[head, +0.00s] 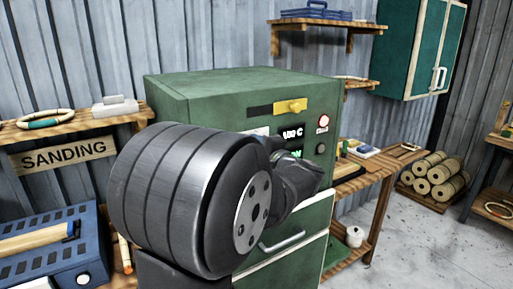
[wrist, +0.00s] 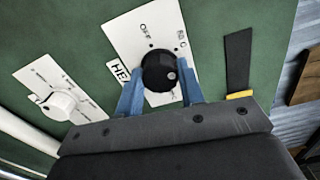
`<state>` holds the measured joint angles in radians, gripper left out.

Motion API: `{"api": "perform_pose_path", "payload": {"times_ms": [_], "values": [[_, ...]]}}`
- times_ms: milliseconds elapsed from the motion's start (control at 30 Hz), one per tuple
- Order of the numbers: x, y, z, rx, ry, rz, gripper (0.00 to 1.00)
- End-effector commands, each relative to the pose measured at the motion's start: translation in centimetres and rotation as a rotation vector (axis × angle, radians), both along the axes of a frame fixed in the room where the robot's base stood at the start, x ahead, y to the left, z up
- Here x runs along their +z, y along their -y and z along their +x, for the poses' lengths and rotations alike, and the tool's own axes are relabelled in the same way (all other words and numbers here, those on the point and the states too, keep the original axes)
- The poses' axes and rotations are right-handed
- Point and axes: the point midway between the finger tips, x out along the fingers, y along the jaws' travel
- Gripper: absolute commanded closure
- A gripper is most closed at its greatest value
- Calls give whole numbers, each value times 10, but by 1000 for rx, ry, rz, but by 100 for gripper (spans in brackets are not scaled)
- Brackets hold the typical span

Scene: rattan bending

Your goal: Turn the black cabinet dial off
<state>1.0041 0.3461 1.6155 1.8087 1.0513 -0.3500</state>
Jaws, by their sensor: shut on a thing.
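The black dial (wrist: 159,70) sits on a white plate (wrist: 146,28) on the green cabinet's front in the wrist view. The plate shows "OFF" and other marks, partly covered. My gripper (wrist: 160,82) has its two blue fingers on either side of the dial, shut on it. A white dot on the dial's face lies toward its right side. In the head view the green cabinet (head: 225,92) stands in the middle, and my dark arm hides the dial and my gripper's fingers.
A white knob (wrist: 60,104) on its own plate is left of the dial. A black strip with a yellow slider (wrist: 240,94) is to the right.

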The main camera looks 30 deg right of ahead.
Motion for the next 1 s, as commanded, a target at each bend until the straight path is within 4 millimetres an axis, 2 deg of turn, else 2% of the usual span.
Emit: {"api": "perform_pose_path", "payload": {"times_ms": [1000], "values": [[-1, 0, 0, 1, 0, -963, 88]]}}
